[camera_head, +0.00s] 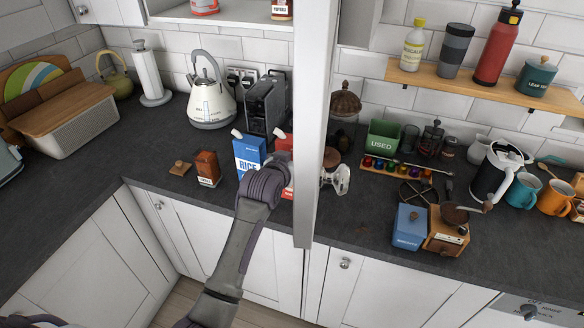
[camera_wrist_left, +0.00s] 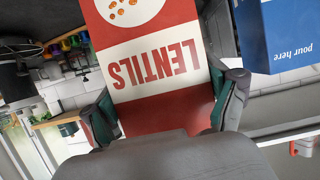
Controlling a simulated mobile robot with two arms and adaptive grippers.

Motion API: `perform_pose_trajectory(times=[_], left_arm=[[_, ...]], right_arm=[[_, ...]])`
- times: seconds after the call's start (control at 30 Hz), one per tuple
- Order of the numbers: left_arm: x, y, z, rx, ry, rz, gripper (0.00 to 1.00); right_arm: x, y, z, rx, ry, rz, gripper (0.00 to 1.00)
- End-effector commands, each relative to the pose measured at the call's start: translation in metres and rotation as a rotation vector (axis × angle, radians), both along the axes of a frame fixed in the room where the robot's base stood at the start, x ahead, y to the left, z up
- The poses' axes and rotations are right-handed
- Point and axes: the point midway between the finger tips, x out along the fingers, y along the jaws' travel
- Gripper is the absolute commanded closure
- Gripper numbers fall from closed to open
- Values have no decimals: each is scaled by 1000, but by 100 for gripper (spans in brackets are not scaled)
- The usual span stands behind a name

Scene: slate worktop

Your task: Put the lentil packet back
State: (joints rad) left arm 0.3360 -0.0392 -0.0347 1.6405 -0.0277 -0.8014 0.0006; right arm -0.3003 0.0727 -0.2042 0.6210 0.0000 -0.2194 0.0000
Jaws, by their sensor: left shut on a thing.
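The lentil packet (camera_head: 283,143) is red and white and sits in front of the toaster area, partly hidden by my gripper and a white upright panel. My left gripper (camera_head: 284,166) is shut on it. The left wrist view shows the packet (camera_wrist_left: 155,62), its LENTILS label upside down, between the two fingers of the left gripper (camera_wrist_left: 168,108). The blue rice packet (camera_head: 248,153) stands just left of it; it also shows in the left wrist view (camera_wrist_left: 283,38). Whether the lentil packet touches the worktop is hidden. My right gripper is not in view.
The white upright panel (camera_head: 316,120) stands close to my gripper. A brown box (camera_head: 207,168), kettle (camera_head: 211,103) and toaster (camera_head: 265,104) are to the left and behind. An upper shelf (camera_head: 235,19) holds a can and a jar. Open worktop (camera_head: 150,140) lies at left.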

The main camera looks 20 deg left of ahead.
Motion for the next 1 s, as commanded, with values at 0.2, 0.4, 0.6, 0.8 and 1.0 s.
perform_pose_trajectory(times=[0.2,0.4,0.6,0.8,1.0], left_arm=[[11,6,-9,0,-2,0,68],[11,6,-38,-1,1,0,68],[11,6,-46,-1,-5,0,68],[11,6,-48,0,-4,0,68],[10,6,-51,0,-1,0,0]], right_arm=[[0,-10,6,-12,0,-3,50],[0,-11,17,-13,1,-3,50],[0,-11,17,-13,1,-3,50],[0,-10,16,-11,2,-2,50],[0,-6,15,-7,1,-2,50]])
